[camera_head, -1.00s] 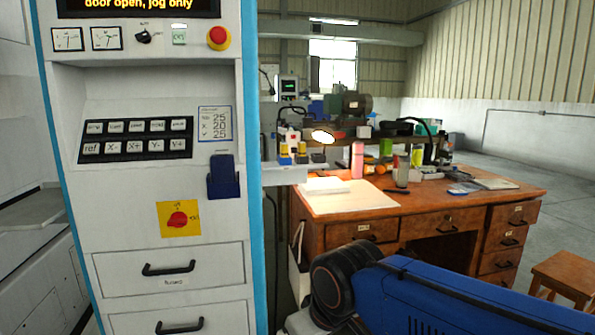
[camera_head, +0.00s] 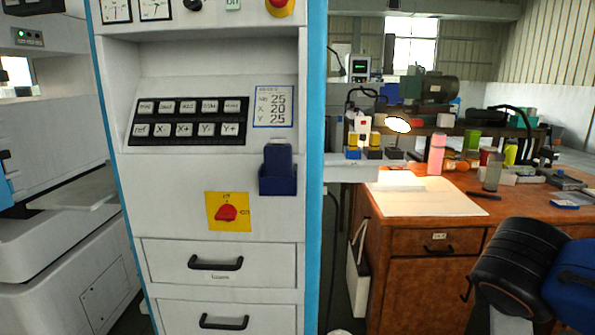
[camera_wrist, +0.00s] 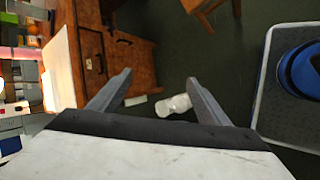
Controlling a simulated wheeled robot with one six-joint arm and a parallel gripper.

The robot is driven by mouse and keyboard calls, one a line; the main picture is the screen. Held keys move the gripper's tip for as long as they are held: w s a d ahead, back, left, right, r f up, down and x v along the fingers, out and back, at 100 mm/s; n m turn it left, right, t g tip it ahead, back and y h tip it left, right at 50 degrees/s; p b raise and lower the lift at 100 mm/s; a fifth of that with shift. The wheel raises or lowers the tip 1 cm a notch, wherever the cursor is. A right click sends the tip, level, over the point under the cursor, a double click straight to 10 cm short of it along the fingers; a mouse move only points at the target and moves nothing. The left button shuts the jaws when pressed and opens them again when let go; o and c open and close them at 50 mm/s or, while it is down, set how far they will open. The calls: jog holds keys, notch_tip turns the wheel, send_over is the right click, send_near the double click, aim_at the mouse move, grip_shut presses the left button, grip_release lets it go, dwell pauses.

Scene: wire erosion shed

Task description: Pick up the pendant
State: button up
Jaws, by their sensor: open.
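What looks like the pendant (camera_head: 278,156) is a dark blue block standing upright in a blue holder (camera_head: 278,184) on the right side of the white machine's front panel. The holder hides its lower part. My gripper (camera_wrist: 159,78) shows only in the wrist view, with its two grey fingers apart and nothing between them. It is over the dark floor near the wooden desk, away from the pendant. The pendant is not visible in the wrist view.
A key panel (camera_head: 188,121) and a yellow label (camera_head: 229,211) are left of the holder. Drawers with black handles (camera_head: 215,262) sit below. The wooden desk (camera_head: 425,268) stands to the right, cluttered on top. A white object (camera_wrist: 174,105) lies on the floor.

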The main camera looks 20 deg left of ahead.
jog(key=w+a+r+n+t, duration=0.35)
jog(key=a+r+n, duration=0.3)
jog(key=a, duration=0.25)
jog(key=n+t+y, duration=0.7)
jog(key=n+y, duration=0.1)
jog(key=n, duration=0.8)
send_near(278, 160)
jog(key=shift+n, duration=0.25)
jog(key=x, duration=0.4)
jog(key=shift+w+f, duration=0.3)
jog(key=shift+f, duration=0.05)
jog(key=shift+x, duration=2.65)
jog(key=shift+a+r, duration=0.15)
jog(key=shift+r, duration=0.05)
jog(key=c, duration=1.2)
jog(key=shift+c, duration=0.6)
jog(key=shift+s+r, duration=0.1)
jog(key=shift+r, duration=0.05)
